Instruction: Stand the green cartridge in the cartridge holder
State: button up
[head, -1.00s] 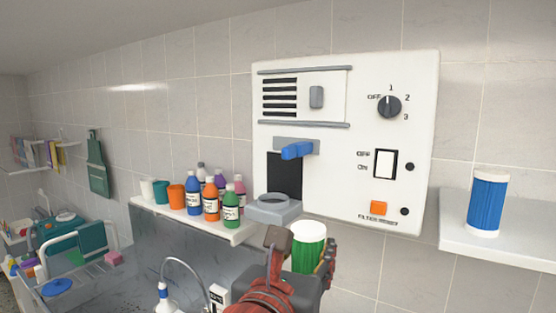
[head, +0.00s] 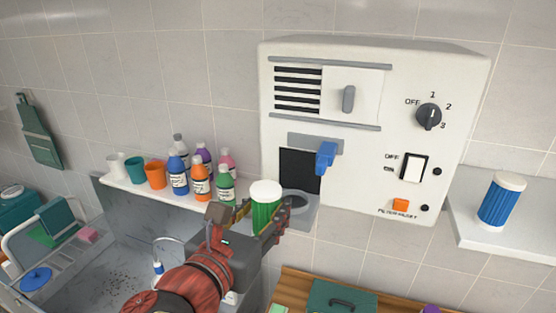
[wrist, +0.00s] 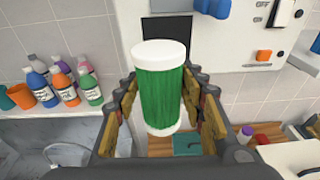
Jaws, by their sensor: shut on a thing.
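The green cartridge (head: 266,207), a green cylinder with white caps, is upright in my gripper (head: 262,222). My gripper is shut on it, and the wrist view shows the cartridge (wrist: 164,88) between the two padded fingers. The cartridge holder, a grey ring-shaped cup (head: 306,212), sticks out from the lower left of the white wall unit (head: 365,150). In the head view the cartridge is just left of the holder and partly overlaps it. I cannot tell the gap in depth. In the wrist view the holder is not clearly visible, probably hidden behind the cartridge.
A blue lever (head: 326,157) hangs over the holder. A shelf (head: 150,192) with several bottles and cups is to the left. A blue cartridge (head: 503,200) stands on the right shelf (head: 510,235). A sink (head: 130,265) lies below left, and a wooden counter (head: 290,283) below.

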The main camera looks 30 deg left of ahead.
aim_at(272, 198)
jog(key=r+p, duration=0.1)
jog(key=p, duration=0.1)
jog(key=d+r+h+p, duration=0.1)
jog(key=r+p, duration=0.1)
jog(key=shift+s+d+r+m+p, duration=0.15)
jog(key=shift+d+r+m+p, duration=0.1)
jog(key=shift+m+p, duration=0.15)
jog(key=shift+d+r+h+p, duration=0.25)
jog(key=shift+r+h+p, duration=0.05)
jog(key=shift+p, duration=0.6)
jog(key=shift+w+a+f+b, duration=0.2)
jog(key=shift+w+f+b, duration=0.05)
jog(key=shift+w, duration=1.55)
jog(key=shift+w+a+f+b, duration=0.15)
jog(key=shift+w+f+b, duration=0.1)
jog(key=shift+w, duration=1.6)
jog(key=shift+w+a+f+b, duration=0.2)
jog(key=shift+w+f+b, duration=0.05)
jog(key=shift+w, duration=1.55)
jog(key=shift+f+b, duration=0.6)
jog(key=shift+f, duration=0.3)
jog(key=o, duration=1.3)
